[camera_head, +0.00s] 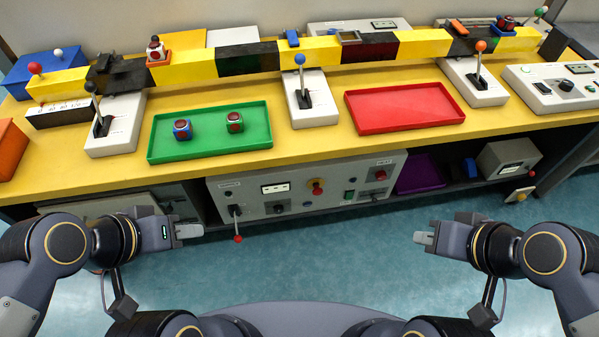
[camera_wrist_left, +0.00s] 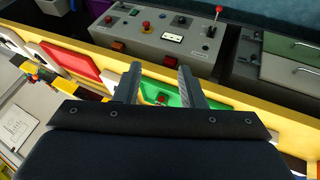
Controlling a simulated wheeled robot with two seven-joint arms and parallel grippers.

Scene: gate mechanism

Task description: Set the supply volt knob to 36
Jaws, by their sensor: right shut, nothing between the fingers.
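Two units carry dark knobs: the grey control panel (camera_head: 228,196) below the worktop, with a small dark knob (camera_head: 278,208) under its display (camera_head: 275,188), and the white box (camera_head: 550,100) at the right end, with a black knob (camera_head: 566,86). Labels and readings are too small to tell which is the supply volt knob. The grey panel also shows upside down in the left wrist view (camera_wrist_left: 140,45). My left gripper (camera_head: 190,231) is open and empty, in front of the panel and apart from it. My right gripper (camera_head: 424,238) is shut and empty, right of the panel.
A red-tipped lever (camera_head: 237,238) sticks out from the panel's left side. The yellow worktop (camera_head: 310,150) overhangs the shelf and bears a green tray (camera_head: 205,150), a red tray (camera_head: 405,120) and several lever boxes. The floor before the bench is clear.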

